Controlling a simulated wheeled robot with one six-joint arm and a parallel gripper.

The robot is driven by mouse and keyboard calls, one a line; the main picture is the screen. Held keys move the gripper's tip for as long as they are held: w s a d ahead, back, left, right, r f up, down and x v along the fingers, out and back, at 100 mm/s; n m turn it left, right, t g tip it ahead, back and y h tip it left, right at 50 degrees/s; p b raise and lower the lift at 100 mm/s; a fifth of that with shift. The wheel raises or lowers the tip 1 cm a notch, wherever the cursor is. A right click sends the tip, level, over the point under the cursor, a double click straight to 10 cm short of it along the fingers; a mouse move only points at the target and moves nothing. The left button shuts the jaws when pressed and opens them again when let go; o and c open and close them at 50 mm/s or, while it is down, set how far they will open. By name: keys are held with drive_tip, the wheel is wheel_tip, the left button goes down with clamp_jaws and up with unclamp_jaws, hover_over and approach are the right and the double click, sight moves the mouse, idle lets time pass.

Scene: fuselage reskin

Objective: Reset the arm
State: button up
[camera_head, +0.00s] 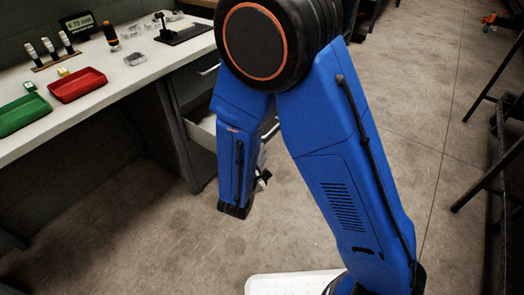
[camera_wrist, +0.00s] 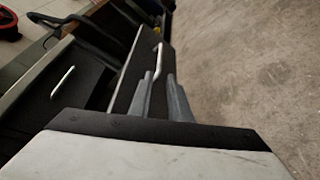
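My arm's blue links cross the middle of the head view, bent at a large black joint with an orange ring. My gripper (camera_wrist: 160,77) shows in the wrist view as two grey fingers standing apart, with nothing seen held between them. In the head view only a small part of it shows behind the blue link. A dark drawer front with a pale handle (camera_wrist: 159,58) lies beyond the fingertips in the wrist view. I cannot tell how far the handle is from the fingers.
A drawer (camera_head: 203,132) stands open under the white workbench (camera_head: 135,78). The bench holds a red tray (camera_head: 77,85), a green tray (camera_head: 22,114), bottles and a small display (camera_head: 77,25). Dark metal legs (camera_head: 485,185) stand at right. The floor (camera_head: 430,90) between is clear.

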idle(0.4)
drive_tip(key=s+d+r+m+g+h, duration=0.2)
drive_tip(key=s+d+r+m+g, duration=0.15)
drive_tip(key=d, duration=0.55)
drive_tip(key=s+d+r+m+g+h, duration=0.1)
drive_tip(key=s+d+r+m+g, duration=0.3)
drive_tip(key=d, duration=0.5)
drive_tip(key=s+d+r+m+g+h, duration=0.25)
drive_tip(key=d+r+m, duration=0.25)
drive_tip(key=d, duration=0.4)
drive_tip(key=s+d+r+m+g+y, duration=0.1)
drive_tip(key=s+d+m+g+y, duration=0.15)
drive_tip(key=s, duration=0.25)
drive_tip(key=s+d+r+m+g+y, duration=0.1)
drive_tip(key=s+r+m+y, duration=0.15)
drive_tip(key=s, duration=0.25)
drive_tip(key=s+a+r+m+t+y, duration=0.3)
drive_tip(key=s+a+r+y, duration=0.1)
drive_tip(key=s+r+y, duration=0.1)
drive_tip(key=shift+s+t, duration=0.35)
drive_tip(key=shift+s, duration=0.1)
